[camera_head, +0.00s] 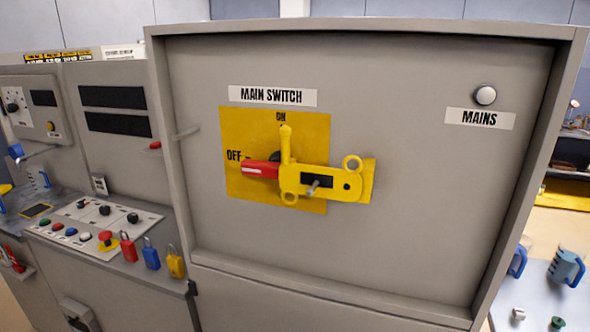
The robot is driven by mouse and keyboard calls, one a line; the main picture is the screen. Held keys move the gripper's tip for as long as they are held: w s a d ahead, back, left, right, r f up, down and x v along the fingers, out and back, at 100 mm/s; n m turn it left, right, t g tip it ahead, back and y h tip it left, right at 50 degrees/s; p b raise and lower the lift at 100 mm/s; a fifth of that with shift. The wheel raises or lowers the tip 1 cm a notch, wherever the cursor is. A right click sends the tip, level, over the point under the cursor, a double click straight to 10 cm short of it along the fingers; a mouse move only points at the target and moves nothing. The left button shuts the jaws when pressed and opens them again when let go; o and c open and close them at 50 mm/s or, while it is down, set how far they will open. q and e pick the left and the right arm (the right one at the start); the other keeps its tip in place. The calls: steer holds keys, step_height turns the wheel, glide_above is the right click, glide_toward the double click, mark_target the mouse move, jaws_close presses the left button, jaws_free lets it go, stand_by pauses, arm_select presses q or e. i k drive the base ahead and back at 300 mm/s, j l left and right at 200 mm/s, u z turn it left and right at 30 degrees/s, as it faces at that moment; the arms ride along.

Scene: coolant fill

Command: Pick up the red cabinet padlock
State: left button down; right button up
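A red padlock (128,249) is at the lower left, by the right end of the console's front edge. It is upright with its shackle at the top. It is the leftmost of a row of padlocks. A blue padlock (151,257) and a yellow padlock (176,265) are to its right, a little apart from it. I cannot tell whether they hang or stand. Neither of my grippers is in view.
A grey cabinet (400,110) fills the middle, with a yellow main switch plate (240,130) and a red handle (259,169) pointing to OFF. Left of the padlocks is a button panel (70,222) with a red mushroom button (106,238). Blue jugs (566,268) stand at the lower right.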

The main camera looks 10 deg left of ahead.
mark_target(129, 251)
steer(key=u, duration=1.5)
steer(key=i+j, duration=0.15)
